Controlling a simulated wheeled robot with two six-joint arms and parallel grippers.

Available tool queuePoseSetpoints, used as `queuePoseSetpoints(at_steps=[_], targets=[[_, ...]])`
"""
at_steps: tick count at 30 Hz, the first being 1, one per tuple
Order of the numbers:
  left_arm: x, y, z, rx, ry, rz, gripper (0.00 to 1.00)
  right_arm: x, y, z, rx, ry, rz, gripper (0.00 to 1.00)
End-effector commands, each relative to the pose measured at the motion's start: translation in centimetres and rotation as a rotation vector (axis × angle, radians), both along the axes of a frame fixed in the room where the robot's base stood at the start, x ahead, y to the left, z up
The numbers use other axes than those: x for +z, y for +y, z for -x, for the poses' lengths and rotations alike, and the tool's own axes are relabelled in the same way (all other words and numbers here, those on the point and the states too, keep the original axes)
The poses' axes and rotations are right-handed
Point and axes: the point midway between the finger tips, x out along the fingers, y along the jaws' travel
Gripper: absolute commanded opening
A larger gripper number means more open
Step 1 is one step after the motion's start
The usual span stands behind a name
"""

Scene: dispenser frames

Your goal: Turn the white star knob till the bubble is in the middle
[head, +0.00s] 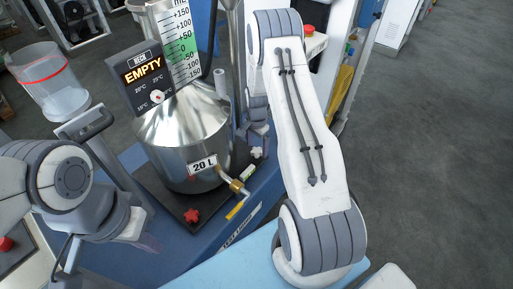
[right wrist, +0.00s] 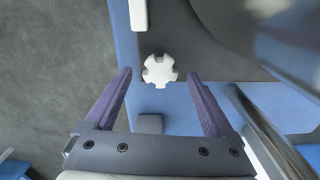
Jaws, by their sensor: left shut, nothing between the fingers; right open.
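The white star knob (right wrist: 160,70) shows in the right wrist view, between and just beyond the fingertips of my right gripper (right wrist: 158,76). The fingers are open, one on each side of the knob, and do not appear to touch it. In the head view the white knob (head: 256,152) is small, at the right corner of the dark base plate (head: 182,204), just below my right gripper (head: 260,132). My left gripper (head: 148,243) is shut and empty, low at the left, partly hidden by its own wrist. I cannot make out a bubble in either view.
A steel vessel (head: 185,125) marked 20 L stands on the plate, with a brass tap (head: 237,186) and a display (head: 143,76) reading EMPTY. A red star knob (head: 192,215) sits at the plate's front corner. A clear cylinder (head: 50,85) stands at the left.

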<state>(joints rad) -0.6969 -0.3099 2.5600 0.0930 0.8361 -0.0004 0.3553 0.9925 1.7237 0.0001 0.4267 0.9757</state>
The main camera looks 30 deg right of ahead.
Motion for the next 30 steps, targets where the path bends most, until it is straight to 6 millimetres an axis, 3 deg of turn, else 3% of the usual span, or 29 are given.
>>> queuePoseSetpoints(at_steps=[6,13,30], targets=[[1.1,0.0,0.0,0.0,0.0,0.0,0.0,4.8,0.0,-0.1,0.0,-0.004,0.001,0.88],[1.6,0.0,0.0,0.0,0.0,0.0,0.0,8.2,0.0,-0.1,0.0,-0.003,0.001,0.88],[1.7,0.0,0.0,0.0,0.0,0.0,0.0,9.0,0.0,0.0,0.0,-0.001,0.0,0.88]])
